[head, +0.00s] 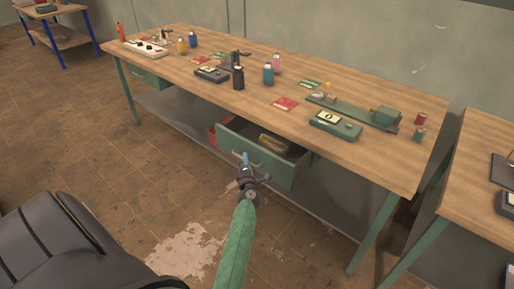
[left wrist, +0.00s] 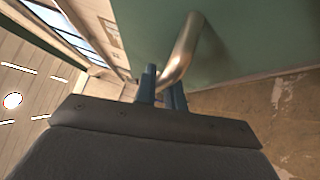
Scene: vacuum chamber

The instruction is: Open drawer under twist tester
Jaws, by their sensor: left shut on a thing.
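A green drawer (head: 275,168) under the wooden workbench stands pulled out, with its inside showing and a yellowish-brown object (head: 274,143) lying in it. My left gripper (head: 246,160) is at the drawer's front. In the left wrist view its blue-grey fingers (left wrist: 160,88) are shut on the metal bar handle (left wrist: 184,48) of the green front. A long green bench device (head: 362,112), which looks like the twist tester, lies on the bench top to the right, above and behind the drawer. My right gripper is not in view.
The workbench (head: 225,105) carries several bottles, red and green cards and small instruments. A second green drawer (head: 150,79) at the left end looks shut. The floor before the drawer is clear.

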